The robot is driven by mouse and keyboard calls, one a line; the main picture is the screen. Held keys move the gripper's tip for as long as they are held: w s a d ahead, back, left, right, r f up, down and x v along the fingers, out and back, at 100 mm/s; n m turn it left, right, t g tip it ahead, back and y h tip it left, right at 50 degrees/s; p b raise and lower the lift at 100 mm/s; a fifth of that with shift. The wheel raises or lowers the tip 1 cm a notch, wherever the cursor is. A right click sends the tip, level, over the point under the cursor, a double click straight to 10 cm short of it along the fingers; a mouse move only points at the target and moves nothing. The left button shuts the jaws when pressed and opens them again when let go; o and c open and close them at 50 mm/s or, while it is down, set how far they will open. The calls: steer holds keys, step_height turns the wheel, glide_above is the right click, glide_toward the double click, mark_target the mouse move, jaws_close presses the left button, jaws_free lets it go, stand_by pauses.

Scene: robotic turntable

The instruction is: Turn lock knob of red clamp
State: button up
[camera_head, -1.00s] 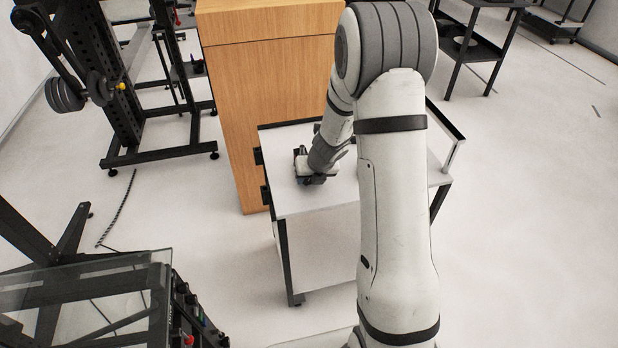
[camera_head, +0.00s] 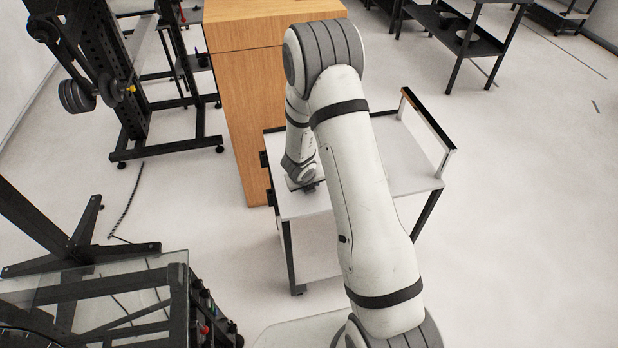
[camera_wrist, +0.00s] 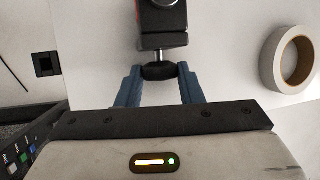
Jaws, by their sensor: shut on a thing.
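The red clamp (camera_wrist: 161,14) is at the top of the wrist view, cut off by the frame edge. It looks mostly black and grey, with a little red along its sides. Its black lock knob (camera_wrist: 160,72) sits at the near end of a short metal screw. My gripper (camera_wrist: 160,76) has its two blue fingers shut on the lock knob, one on each side. In the head view my arm largely hides the gripper at the left part of the white table (camera_head: 404,160), and the clamp cannot be made out there.
A roll of tape (camera_wrist: 270,61) lies on the white surface right of the clamp. A small black block (camera_wrist: 46,64) is at the left edge. A wooden cabinet (camera_head: 240,110) stands right behind the table, whose right part is clear.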

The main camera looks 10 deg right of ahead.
steer(key=o, duration=1)
steer(key=shift+r, duration=0.1)
steer(key=p+v, duration=0.1)
steer(key=v, duration=0.6)
steer(key=shift+s+r, duration=0.2)
steer(key=shift+a, duration=0.1)
